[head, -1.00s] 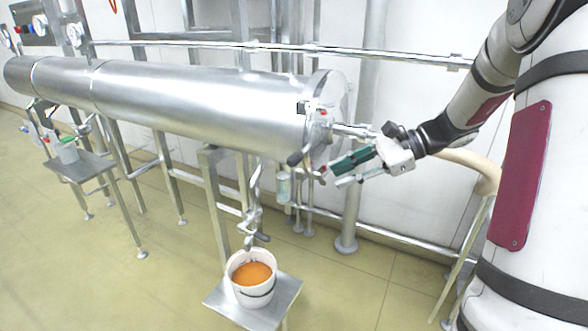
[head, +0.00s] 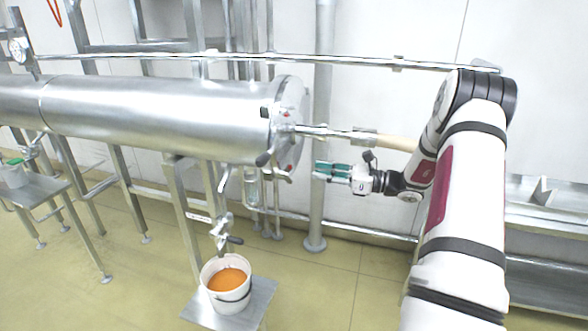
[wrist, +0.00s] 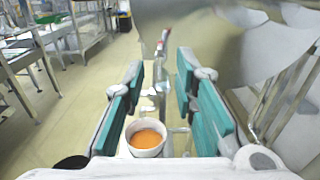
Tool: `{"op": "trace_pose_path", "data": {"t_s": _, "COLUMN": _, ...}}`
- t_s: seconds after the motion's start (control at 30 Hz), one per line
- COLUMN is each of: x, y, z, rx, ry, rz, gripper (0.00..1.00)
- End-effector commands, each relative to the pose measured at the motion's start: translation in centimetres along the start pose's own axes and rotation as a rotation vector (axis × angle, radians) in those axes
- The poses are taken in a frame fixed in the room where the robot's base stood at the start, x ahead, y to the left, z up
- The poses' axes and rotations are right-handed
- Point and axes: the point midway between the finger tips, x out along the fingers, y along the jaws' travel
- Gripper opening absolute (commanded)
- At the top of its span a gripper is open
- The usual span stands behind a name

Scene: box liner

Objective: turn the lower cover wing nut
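The cover (head: 291,150) closes the right end of a long horizontal steel cylinder (head: 150,110). Small fittings sit on its edge, including a dark knob (head: 263,159) and a metal lever-like piece (head: 279,174) at the bottom. Which of these is the lower wing nut is too small to tell. My gripper (head: 318,171), with teal finger pads, is right of the cover's lower edge and apart from it. In the wrist view my gripper (wrist: 161,65) is open and empty. A small red-tipped fitting (wrist: 164,36) shows beyond the gap between its fingertips.
A white bucket of orange liquid (head: 246,295) stands on a low stand (head: 205,308) under an outlet valve (head: 222,228). A pipe (head: 340,134) runs right from the cover, above my gripper. A vertical post (head: 322,80) stands behind. Floor right of the bucket is clear.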

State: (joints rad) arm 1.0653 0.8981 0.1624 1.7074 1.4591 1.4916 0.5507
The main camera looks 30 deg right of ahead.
Motion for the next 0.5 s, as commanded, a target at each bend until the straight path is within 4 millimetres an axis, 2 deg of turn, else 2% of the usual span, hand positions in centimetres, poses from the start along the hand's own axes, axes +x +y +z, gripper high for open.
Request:
{"op": "trace_pose_path", "data": {"t_s": 0.03, "x": 1.1, "y": 0.1, "z": 0.0, "rx": 0.001, "ry": -0.001, "rz": 0.004, "gripper": 0.26}}
{"op": "trace_pose_path", "data": {"t_s": 0.23, "x": 4.9, "y": 0.1, "z": 0.0, "rx": 0.001, "ry": 0.000, "rz": 0.004, "gripper": 0.26}}
{"op": "trace_pose_path", "data": {"t_s": 0.5, "x": 7.9, "y": 0.1, "z": 0.0, "rx": 0.000, "ry": 0.001, "rz": 0.002, "gripper": 0.26}}
